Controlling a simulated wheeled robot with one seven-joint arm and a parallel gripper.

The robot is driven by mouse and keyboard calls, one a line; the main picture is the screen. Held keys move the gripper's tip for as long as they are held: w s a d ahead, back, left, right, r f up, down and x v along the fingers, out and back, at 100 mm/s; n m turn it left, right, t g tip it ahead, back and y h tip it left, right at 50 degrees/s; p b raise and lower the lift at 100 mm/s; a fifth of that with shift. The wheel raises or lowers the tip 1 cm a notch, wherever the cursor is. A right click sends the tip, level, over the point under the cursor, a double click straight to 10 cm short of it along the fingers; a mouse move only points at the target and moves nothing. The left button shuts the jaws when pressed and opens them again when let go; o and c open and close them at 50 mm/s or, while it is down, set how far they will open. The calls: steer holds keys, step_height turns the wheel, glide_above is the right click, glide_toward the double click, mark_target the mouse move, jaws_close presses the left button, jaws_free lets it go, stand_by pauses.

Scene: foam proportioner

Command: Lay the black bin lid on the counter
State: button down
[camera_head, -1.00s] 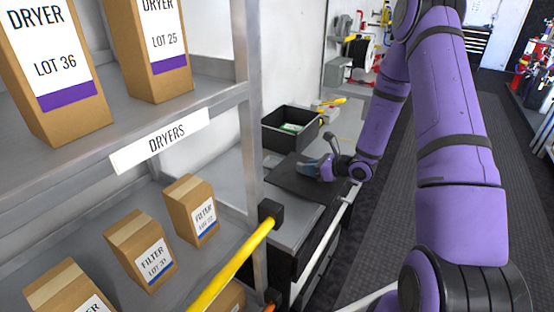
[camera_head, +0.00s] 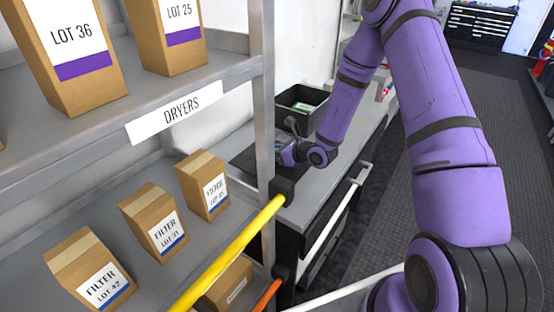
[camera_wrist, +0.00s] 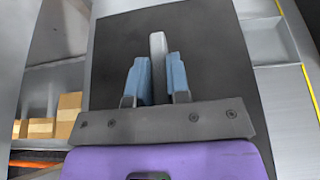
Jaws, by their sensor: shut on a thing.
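The black bin lid (camera_wrist: 220,62) is a flat dark square panel with a grey upright handle (camera_wrist: 158,55). My gripper (camera_wrist: 158,78) is shut on this handle, one blue finger on each side. In the head view the lid (camera_head: 241,160) is low at the counter (camera_head: 318,180), partly hidden by the shelf post and my wrist. It looks roughly level. I cannot tell whether it touches the counter. My gripper (camera_head: 284,143) shows beside the post, its fingertips mostly hidden.
An open black bin (camera_head: 297,100) with something green and white inside stands behind the lid. A grey shelf post (camera_head: 264,110) and a yellow bar (camera_head: 235,250) are close in front. Boxes (camera_head: 151,218) fill the shelves at left. The counter's near right part is bare.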

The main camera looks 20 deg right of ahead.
steer(key=shift+d+f, duration=0.2)
steer(key=shift+f, duration=1.35)
steer(key=shift+f, duration=0.15)
steer(key=c, duration=1.1)
jaws_free()
